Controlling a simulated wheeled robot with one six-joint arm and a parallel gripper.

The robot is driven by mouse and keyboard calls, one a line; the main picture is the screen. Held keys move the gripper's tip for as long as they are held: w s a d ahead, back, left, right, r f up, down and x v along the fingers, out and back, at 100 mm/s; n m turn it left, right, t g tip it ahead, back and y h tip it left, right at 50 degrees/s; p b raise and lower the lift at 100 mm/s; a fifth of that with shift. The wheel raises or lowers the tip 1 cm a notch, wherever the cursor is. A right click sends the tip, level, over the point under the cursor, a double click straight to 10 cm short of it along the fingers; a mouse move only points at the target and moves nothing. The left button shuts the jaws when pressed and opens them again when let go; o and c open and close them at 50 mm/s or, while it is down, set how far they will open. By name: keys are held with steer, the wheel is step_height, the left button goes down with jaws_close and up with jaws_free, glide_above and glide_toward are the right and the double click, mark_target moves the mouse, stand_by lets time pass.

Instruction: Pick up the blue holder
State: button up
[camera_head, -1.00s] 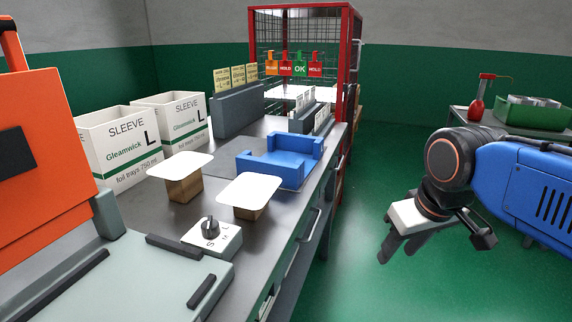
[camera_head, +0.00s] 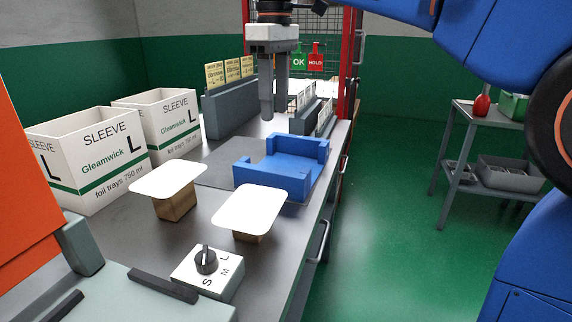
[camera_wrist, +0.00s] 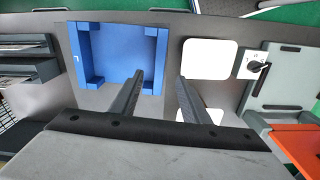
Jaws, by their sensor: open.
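The blue holder (camera_head: 281,165) lies on the dark bench, an open frame with raised walls. In the wrist view the blue holder (camera_wrist: 110,45) is at the top, left of the fingers. My gripper (camera_head: 273,110) points down above the bench, behind the holder in the head view and apart from it. In the wrist view my gripper (camera_wrist: 155,88) has its two fingers spread with nothing between them.
A size dial box (camera_head: 207,267) is nearer. Sleeve cartons (camera_head: 92,158) stand left. Grey card racks (camera_head: 231,108) stand at the back.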

steer(key=a, duration=0.2)
glide_above(268, 169)
steer(key=f, duration=1)
steer(key=shift+s+f, duration=0.35)
steer(key=shift+f, duration=0.05)
steer(key=shift+w+f, duration=0.15)
steer(key=shift+f, duration=1.35)
steer(key=shift+w+f, duration=0.15)
steer(key=shift+f, duration=1.35)
jaws_close()
